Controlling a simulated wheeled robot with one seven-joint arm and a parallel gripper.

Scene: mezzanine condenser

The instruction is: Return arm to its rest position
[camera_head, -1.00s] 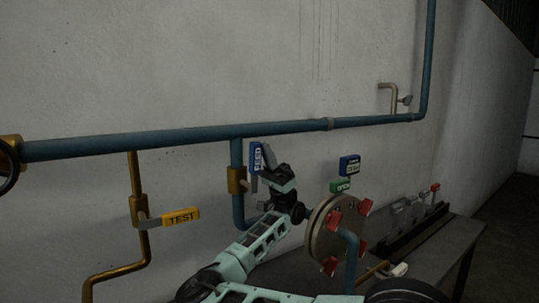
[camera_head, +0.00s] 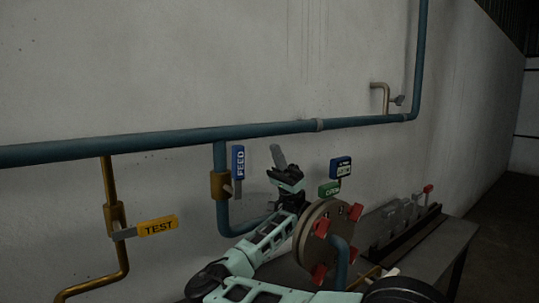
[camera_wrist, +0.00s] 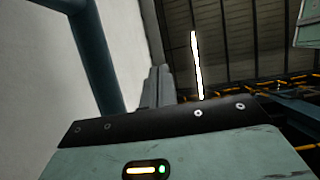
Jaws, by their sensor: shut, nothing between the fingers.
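My gripper (camera_head: 279,156) is raised, its grey fingers pointing up, just right of the blue FEED handle (camera_head: 238,162) in the head view. The fingers are shut with nothing between them. A gap of wall shows between them and the handle. In the wrist view the shut fingers (camera_wrist: 157,87) stand up past the dark edge of my gripper's body. My mint-green arm is bent low in front of the pipework. The FEED handle stands upright at a brass valve (camera_head: 219,185). The yellow TEST handle (camera_head: 157,227) points right, roughly level.
A blue pipe (camera_head: 270,129) runs along the wall above my gripper. A round flange with red clamps (camera_head: 320,243) stands close right of my forearm. A dark bench (camera_head: 440,245) stands further right. Open wall lies above the pipe.

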